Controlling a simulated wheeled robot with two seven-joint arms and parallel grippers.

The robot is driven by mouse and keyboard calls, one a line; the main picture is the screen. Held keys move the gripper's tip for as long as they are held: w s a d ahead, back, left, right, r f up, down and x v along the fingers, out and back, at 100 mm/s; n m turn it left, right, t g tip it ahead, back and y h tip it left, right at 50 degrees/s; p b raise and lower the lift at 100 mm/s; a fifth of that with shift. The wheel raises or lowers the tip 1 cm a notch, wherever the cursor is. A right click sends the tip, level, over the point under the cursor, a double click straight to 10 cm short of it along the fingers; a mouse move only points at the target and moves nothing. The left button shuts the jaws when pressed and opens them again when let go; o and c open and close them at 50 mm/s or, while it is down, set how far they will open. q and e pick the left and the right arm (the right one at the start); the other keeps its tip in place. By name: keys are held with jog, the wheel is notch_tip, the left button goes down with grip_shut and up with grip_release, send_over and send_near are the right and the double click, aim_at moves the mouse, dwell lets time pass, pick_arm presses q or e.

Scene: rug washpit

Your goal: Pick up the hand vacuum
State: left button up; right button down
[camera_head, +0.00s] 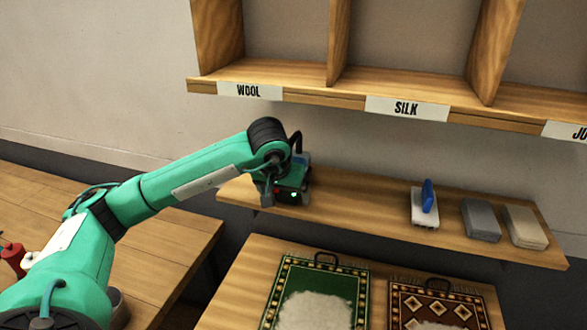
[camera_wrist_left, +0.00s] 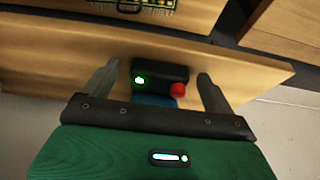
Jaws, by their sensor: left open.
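The hand vacuum looks to be the dark block (camera_wrist_left: 150,72) with a green light, a red knob and a blue part below it, seen in the left wrist view. It lies on the wooden wall shelf, between the fingers of my left gripper (camera_wrist_left: 158,70), with visible gaps on both sides. The gripper is open and does not hold it. In the head view my left gripper (camera_head: 283,192) is at the left end of the shelf, and it and the wrist hide most of the vacuum. My right gripper is not in view.
On the same shelf (camera_head: 360,205), a white-and-blue brush (camera_head: 425,205) and grey (camera_head: 481,219) and beige (camera_head: 525,227) blocks stand to the right. Labelled cubbies (camera_head: 330,92) hang above. A table with rugs (camera_head: 250,275) is below. The shelf middle is clear.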

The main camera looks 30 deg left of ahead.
pick_arm(q)
jog(key=c, duration=1.8)
grip_shut()
jog(key=shift+r, duration=0.15)
jog(key=shift+r+b, duration=0.6)
jog(key=shift+r, duration=0.2)
jog(key=shift+r+b, duration=0.4)
jog(key=shift+r, duration=0.4)
jog(key=s+d+b, duration=0.4)
jog(key=s+b, duration=0.1)
jog(key=s, duration=1.2)
jog(key=shift+s, duration=0.25)
